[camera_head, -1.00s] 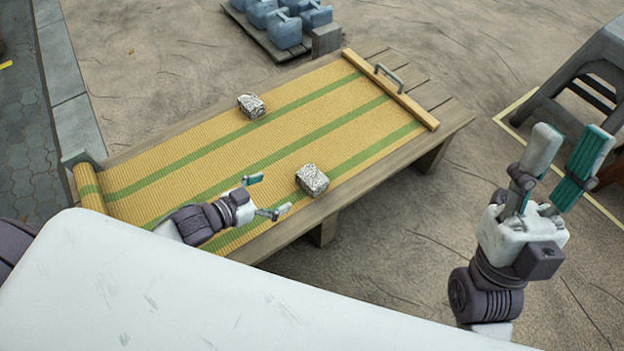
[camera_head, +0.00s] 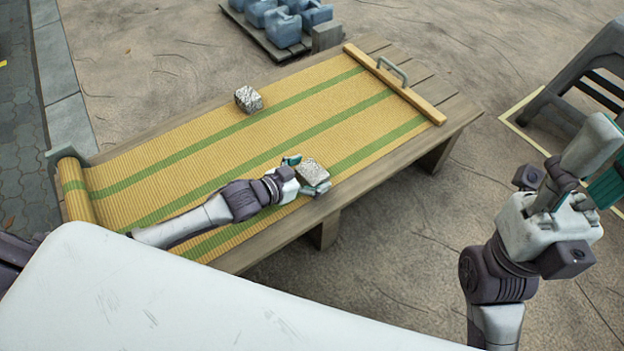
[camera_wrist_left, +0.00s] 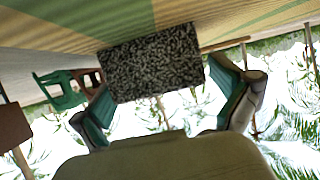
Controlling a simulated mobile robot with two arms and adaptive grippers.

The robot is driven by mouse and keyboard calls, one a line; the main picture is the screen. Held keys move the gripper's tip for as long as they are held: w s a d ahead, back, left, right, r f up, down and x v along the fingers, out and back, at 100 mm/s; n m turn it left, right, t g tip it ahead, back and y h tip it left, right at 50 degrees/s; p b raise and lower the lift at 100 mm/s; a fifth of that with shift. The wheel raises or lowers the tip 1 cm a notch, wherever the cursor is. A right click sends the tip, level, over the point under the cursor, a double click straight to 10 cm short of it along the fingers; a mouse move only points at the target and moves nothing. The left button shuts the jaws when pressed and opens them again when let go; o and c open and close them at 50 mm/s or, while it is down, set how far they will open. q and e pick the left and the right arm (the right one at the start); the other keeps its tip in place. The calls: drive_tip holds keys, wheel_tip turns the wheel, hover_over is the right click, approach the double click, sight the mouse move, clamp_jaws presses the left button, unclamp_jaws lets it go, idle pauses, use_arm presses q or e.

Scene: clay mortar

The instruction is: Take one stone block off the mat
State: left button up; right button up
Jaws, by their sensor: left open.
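The yellow woven mat (camera_head: 205,147) with green stripes lies on a low wooden table. Two rough grey stone blocks are on it. The near block (camera_head: 315,170) sits by the mat's front edge; the far block (camera_head: 248,99) sits toward the back edge. My left gripper (camera_head: 306,175) is at the near block, with one finger on each side of it. In the left wrist view the near block (camera_wrist_left: 153,62) is between the spread fingers, with no clear grip on it. My right gripper (camera_head: 598,167) is raised at the right, away from the mat, fingers apart and empty.
The wooden table (camera_head: 440,115) has a bare slatted end beyond the mat's wooden bar with a metal handle (camera_head: 392,72). Blue-grey containers (camera_head: 283,25) stand on a pallet behind. A grey stool (camera_head: 575,85) stands at the right. The ground right of the table is open.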

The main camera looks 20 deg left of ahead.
use_arm(q)
drive_tip(key=shift+w+d, duration=0.1)
drive_tip(key=c, duration=1.3)
drive_tip(key=shift+c, duration=1)
drive_tip(key=shift+r, duration=0.1)
